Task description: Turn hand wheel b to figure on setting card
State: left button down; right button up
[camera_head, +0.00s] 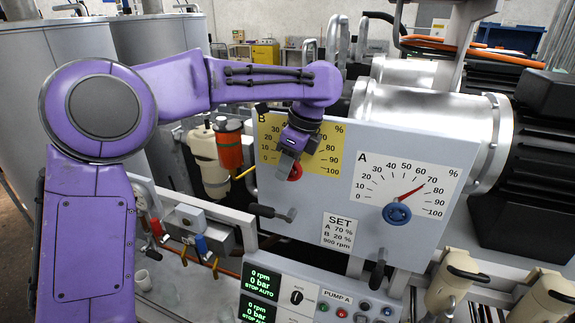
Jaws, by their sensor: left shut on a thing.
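The setting card (338,232) on the grey panel reads A 70 %, B 20 %, 900 rpm. Hand wheel b (295,174) is red and sits on the yellow B dial plate (325,158). My left gripper (290,158) reaches the wheel from above and is shut on it. The arm and gripper cover much of the B scale; I cannot see the B pointer. The blue hand wheel a (397,213) is on the white A dial plate (375,178), its red pointer near 70. My right gripper is not in view.
A pump control box (310,292) with displays and buttons stands below. A red-and-white filter unit (229,148) is left of the panel. Large metal drums (60,75) stand behind my left arm.

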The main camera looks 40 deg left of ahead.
pick_arm(q)
jog(key=h, duration=0.2)
jog(key=t+h, duration=0.1)
jog(key=h, duration=0.3)
jog(key=shift+a+f, duration=0.25)
jog(key=shift+f, duration=0.05)
jog(key=h, duration=0.2)
jog(key=t+h, duration=0.1)
jog(key=h, duration=0.1)
jog(key=shift+s+f, duration=0.1)
jog(key=shift+f, duration=0.25)
jog(key=shift+h, duration=0.4)
jog(key=c, duration=1)
grip_release()
jog(key=shift+t, duration=0.3)
jog(key=v, duration=1)
jog(key=shift+a+r+b, duration=0.15)
jog(key=shift+a+b, duration=0.1)
jog(key=shift+b, duration=0.05)
